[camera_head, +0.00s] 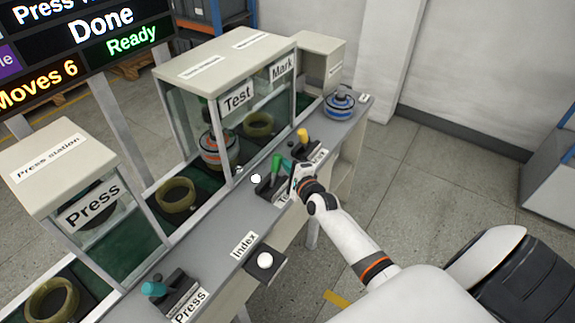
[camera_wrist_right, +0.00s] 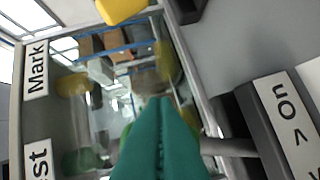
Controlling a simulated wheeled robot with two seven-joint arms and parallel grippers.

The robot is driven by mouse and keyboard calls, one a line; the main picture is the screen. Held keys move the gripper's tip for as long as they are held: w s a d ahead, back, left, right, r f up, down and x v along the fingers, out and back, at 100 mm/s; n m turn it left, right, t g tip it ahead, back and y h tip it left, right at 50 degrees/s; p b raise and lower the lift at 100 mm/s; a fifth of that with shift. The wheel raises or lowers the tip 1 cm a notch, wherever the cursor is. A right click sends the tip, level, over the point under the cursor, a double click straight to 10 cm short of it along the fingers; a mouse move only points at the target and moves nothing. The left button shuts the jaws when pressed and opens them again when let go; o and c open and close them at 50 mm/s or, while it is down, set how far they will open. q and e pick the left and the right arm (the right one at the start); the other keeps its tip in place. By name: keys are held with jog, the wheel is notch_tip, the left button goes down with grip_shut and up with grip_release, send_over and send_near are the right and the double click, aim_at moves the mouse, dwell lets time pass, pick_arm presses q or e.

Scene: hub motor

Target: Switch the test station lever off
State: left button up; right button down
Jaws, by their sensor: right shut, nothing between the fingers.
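The test station lever has a green handle (camera_head: 277,162) and stands in a dark base on the grey ledge, behind a label partly hidden by my right arm. My right gripper (camera_head: 287,164) has teal fingertips and is shut and empty, just right of the green handle. I cannot tell whether they touch. In the right wrist view the shut fingers (camera_wrist_right: 160,140) fill the lower middle, with a sliver of green behind their left edge. My left gripper is not in view.
A yellow lever (camera_head: 302,135) stands just beyond the green one. A teal lever (camera_head: 154,288) sits by the Press label, and a white ball knob (camera_head: 265,260) by Index. A blue-ringed motor (camera_head: 340,104) stands at the ledge's far end.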

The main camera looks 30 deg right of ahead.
jog(key=shift+s+a+r+n, duration=0.1)
jog(key=shift+a+n, duration=0.1)
jog(key=shift+n, duration=0.1)
jog(key=shift+s+a+r+n+t+b, duration=0.1)
jog(key=shift+s+a+n+t+b, duration=0.1)
jog(key=shift+a+n+t+b, duration=0.35)
jog(key=shift+s+a+r+n+t+b, duration=0.1)
jog(key=shift+s+a+n+t+b, duration=0.15)
jog(key=shift+a+n+t+b, duration=0.45)
jog(key=shift+s+a+r+n+t+b, duration=0.1)
jog(key=shift+s+a+n+t+b, duration=0.2)
jog(key=shift+n+b, duration=0.55)
jog(key=shift+s+a+r+n+t+b, duration=0.2)
jog(key=shift+a+n+b, duration=0.35)
jog(key=shift+n, duration=0.55)
jog(key=shift+a+f, duration=0.1)
jog(key=shift+f, duration=0.05)
